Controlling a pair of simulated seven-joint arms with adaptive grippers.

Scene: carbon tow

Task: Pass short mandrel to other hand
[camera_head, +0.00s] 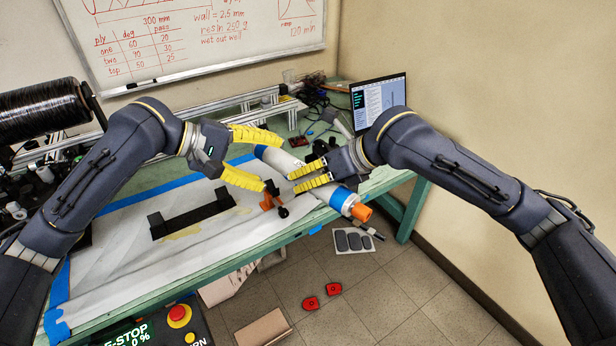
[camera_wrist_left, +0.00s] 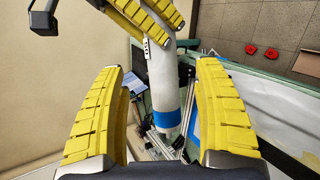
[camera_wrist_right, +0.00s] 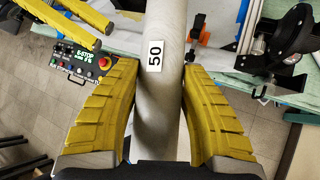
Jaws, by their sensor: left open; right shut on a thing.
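The short mandrel (camera_head: 284,163) is a pale grey tube with blue tape bands and an orange end at lower right. It is held tilted above the table. A "50" label on it shows in the right wrist view (camera_wrist_right: 157,56). My right gripper (camera_head: 295,180) is shut on its middle part, with a yellow finger on each side. My left gripper (camera_head: 273,162) is open, its fingers apart around the mandrel's upper-left end. In the left wrist view, the blue band (camera_wrist_left: 166,117) appears between the open fingers; contact cannot be told.
An orange clamp (camera_head: 270,200) stands close below my left gripper. A laptop (camera_head: 378,103) is at the back right, and a black spool (camera_head: 45,110) at the left.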

